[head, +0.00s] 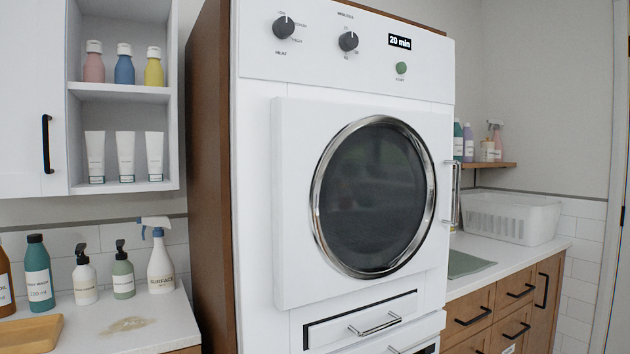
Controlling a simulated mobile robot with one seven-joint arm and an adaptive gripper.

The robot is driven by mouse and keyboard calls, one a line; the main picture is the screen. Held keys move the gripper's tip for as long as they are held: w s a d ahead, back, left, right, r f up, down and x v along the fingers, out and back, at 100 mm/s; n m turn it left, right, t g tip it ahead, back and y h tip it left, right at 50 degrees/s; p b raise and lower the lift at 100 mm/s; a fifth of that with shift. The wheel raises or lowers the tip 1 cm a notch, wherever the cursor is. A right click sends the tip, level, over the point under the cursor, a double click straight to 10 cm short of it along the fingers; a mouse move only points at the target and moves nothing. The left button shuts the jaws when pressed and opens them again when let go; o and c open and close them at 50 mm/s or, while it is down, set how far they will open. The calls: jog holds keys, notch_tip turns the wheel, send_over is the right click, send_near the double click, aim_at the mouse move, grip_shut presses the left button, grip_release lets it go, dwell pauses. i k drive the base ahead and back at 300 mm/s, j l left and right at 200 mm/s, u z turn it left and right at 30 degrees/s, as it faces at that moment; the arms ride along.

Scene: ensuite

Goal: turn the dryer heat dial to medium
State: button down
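The dryer (262,180) is white and stands upright in the middle of the head view. Its heat dial (283,28) is a dark round knob at the upper left of the control panel, with small labels above and to its right and a heat label below. The light pointer mark on the knob points roughly up, near the top label, which seems to read low; the small print is hard to read. Nothing touches the dial. My gripper is not in view.
A minutes dial (348,41), a "20 min" display (400,41) and a green button (401,68) share the panel. The round dryer door (372,195) is shut. A wooden side panel (212,180) and bottle shelf (122,90) stand left. No obstacle shows before the panel.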

aim_at(284, 26)
jog(key=i+l+u, duration=0.15)
jog(key=l, duration=0.2)
jog(key=i+l+u, duration=0.1)
jog(key=l, duration=0.25)
jog(key=i+l+u, duration=0.15)
jog(key=l, duration=0.2)
jog(key=l+u, duration=0.15)
jog(key=l, duration=0.2)
